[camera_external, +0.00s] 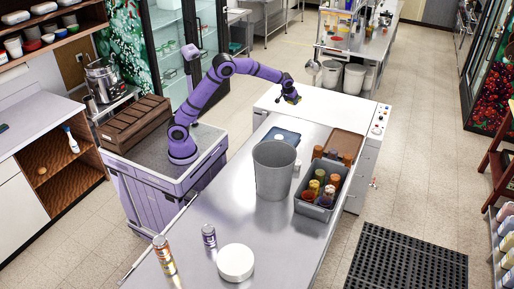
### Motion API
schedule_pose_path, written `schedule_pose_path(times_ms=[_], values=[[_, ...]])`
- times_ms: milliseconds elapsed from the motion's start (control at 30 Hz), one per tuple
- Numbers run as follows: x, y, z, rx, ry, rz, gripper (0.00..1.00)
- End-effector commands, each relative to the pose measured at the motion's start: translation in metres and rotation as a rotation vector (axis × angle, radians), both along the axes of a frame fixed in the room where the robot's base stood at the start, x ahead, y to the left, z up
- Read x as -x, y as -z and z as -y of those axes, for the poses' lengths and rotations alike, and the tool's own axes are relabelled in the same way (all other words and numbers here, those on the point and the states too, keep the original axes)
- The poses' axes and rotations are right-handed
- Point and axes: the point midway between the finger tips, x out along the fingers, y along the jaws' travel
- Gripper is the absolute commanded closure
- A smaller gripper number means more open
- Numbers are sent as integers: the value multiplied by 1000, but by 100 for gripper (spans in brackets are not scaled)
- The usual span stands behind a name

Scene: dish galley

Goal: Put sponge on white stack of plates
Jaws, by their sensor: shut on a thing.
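My gripper (290,92) is above the white surface at the far end of the steel counter. It is shut on a small yellow thing with a dark part, which looks like the sponge (293,98). The fingers hide part of it, and it is small in the view. The white stack of plates (236,262) stands on the near end of the counter, far from my gripper. Its round top looks bare.
A tall grey bin (273,170) stands mid-counter, between my gripper and the plates. A grey tub (318,207) of bottles is right of it. A blue tray (286,136) and brown board (346,144) lie behind.

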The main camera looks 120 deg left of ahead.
Motion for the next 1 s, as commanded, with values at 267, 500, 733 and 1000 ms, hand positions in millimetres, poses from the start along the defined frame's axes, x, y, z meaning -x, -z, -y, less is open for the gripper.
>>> schedule_pose_path(times_ms=[267, 500, 733, 1000], values=[[-51, 4, 47, 3, 110, -4, 59], [-114, 5, 121, 4, 265, -6, 59], [-172, 5, 211, 3, 437, -6, 59], [-223, 6, 327, 3, 636, -9, 59]])
